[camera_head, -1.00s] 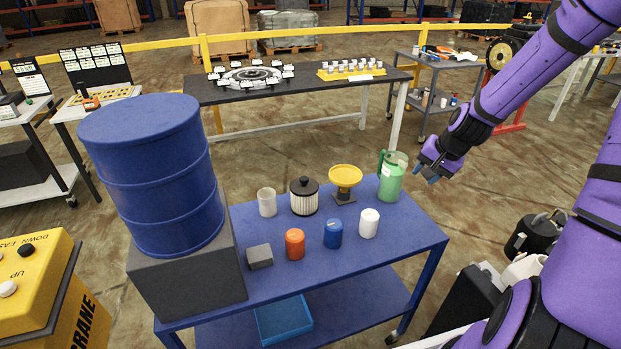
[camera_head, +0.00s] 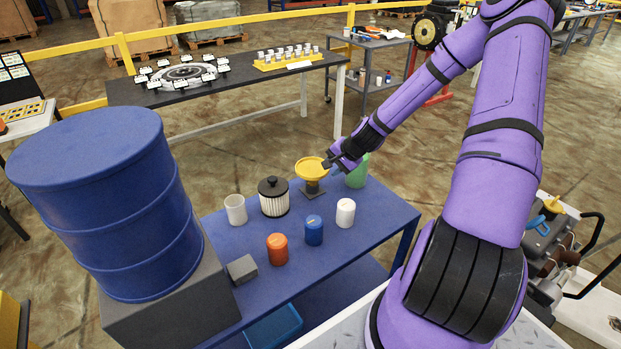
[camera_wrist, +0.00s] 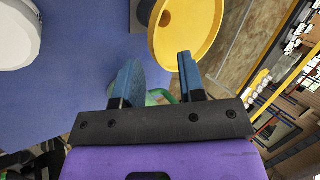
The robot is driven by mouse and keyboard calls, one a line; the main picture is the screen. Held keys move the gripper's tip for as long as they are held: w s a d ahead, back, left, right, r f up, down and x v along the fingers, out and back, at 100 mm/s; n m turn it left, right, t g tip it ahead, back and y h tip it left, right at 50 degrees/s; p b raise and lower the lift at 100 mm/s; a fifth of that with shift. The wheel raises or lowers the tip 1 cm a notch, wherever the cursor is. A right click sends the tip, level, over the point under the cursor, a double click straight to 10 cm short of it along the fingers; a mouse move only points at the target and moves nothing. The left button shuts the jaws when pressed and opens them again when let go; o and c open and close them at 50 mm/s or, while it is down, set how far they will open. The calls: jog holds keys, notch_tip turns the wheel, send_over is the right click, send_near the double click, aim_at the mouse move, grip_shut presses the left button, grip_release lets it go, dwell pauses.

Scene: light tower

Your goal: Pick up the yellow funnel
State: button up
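The yellow funnel (camera_head: 311,169) sits on a dark stand (camera_head: 313,188) at the back of the blue table. My gripper (camera_head: 331,168) is at the funnel's right side, close to its rim. In the wrist view the funnel (camera_wrist: 200,35) fills the top middle, its bowl just beyond the fingertips. The two blue fingers of my gripper (camera_wrist: 160,70) are apart with nothing held between them. Whether a finger touches the rim I cannot tell.
A green jug (camera_head: 357,172) stands behind my gripper, partly hidden. A black-lidded filter (camera_head: 273,198), a white cup (camera_head: 235,210), a white jar (camera_head: 345,213), a blue jar (camera_head: 313,230), an orange jar (camera_head: 277,249) and a grey block (camera_head: 241,269) share the blue table (camera_head: 375,225). A blue drum (camera_head: 110,205) stands left.

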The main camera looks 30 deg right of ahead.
aim_at(326, 172)
jog(key=shift+d+x, duration=0.15)
jog(key=shift+x, duration=1.25)
jog(key=shift+d+x, duration=0.15)
jog(key=shift+x, duration=1.3)
jog(key=shift+f, duration=0.1)
jog(key=shift+c, duration=0.2)
grip_shut()
